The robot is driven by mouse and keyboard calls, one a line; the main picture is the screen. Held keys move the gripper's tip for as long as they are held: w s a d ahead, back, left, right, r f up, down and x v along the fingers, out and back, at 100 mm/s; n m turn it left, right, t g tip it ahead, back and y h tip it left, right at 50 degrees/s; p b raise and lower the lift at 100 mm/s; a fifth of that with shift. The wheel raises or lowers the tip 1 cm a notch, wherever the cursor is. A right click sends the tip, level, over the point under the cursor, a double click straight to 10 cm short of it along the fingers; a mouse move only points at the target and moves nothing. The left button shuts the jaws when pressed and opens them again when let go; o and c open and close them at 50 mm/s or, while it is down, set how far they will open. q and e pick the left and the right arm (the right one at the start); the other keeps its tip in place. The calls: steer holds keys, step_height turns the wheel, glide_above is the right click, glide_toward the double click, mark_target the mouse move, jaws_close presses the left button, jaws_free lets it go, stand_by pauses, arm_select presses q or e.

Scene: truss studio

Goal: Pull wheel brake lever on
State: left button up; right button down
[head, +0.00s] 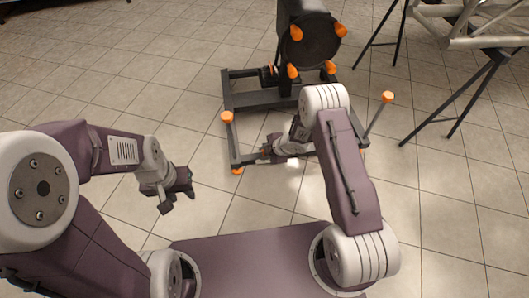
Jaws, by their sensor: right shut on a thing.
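A dark stand (262,98) with a low rectangular base frame and orange knobs stands on the floor ahead of me. My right gripper (264,152) is low at the near side of this base and is shut on a small part there, which I take for the wheel brake lever. The gripper and arm hide most of that lever, so its angle cannot be told. My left gripper (178,202) is open and empty, over bare floor to the left of the stand.
A metal truss (480,25) on black trestle legs (467,96) stands at the upper right. The tiled floor at the left is free.

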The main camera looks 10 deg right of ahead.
steer(key=shift+s+f, duration=0.1)
steer(key=c, duration=1.2)
jaws_free()
steer(key=shift+o, duration=0.2)
steer(key=p+v, duration=0.5)
steer(key=v, duration=0.4)
steer(key=shift+p, duration=0.3)
